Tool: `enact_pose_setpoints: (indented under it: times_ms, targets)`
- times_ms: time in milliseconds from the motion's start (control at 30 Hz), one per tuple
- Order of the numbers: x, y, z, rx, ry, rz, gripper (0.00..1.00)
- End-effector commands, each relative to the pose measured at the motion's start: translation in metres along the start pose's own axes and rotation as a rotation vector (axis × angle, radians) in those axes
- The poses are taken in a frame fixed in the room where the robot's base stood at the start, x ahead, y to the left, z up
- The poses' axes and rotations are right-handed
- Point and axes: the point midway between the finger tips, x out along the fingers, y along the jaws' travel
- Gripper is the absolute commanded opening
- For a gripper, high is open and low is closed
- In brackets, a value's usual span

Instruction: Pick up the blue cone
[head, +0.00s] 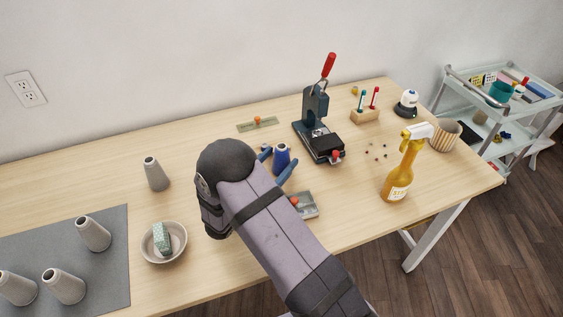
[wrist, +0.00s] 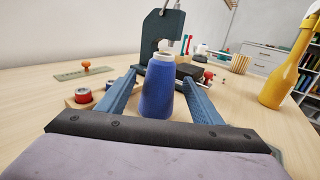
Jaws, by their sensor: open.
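The blue cone (wrist: 157,92) stands upright on the table in the wrist view, with a pale tip at its top. My gripper (wrist: 160,88) is open, with one blue finger on each side of the cone. A small gap shows on the left; the right finger is close to the cone, and I cannot tell whether it touches. In the head view the cone (head: 281,157) shows between the fingers of my gripper (head: 277,162), its lower part partly hidden by my arm.
A dark press (head: 316,122) with a red handle stands just behind the cone. A yellow spray bottle (head: 400,172) is to the right. A small tray (head: 308,205) lies by my arm. A bowl (head: 150,246) and a grey cone (head: 156,174) are to the left.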

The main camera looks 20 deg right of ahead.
Motion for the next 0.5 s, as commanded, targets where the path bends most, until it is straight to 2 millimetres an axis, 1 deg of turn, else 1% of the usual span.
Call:
enact_pose_setpoints:
  times_ms: [100, 300, 367, 500]
  targets:
    - [0.008, -0.001, 0.000, -0.001, 0.001, -0.001, 0.60]
    - [0.013, -0.001, 0.001, 0.000, 0.001, -0.002, 0.60]
    - [0.019, -0.001, 0.002, 0.000, 0.001, -0.003, 0.60]
    - [0.037, -0.001, 0.004, 0.001, 0.001, -0.004, 0.60]
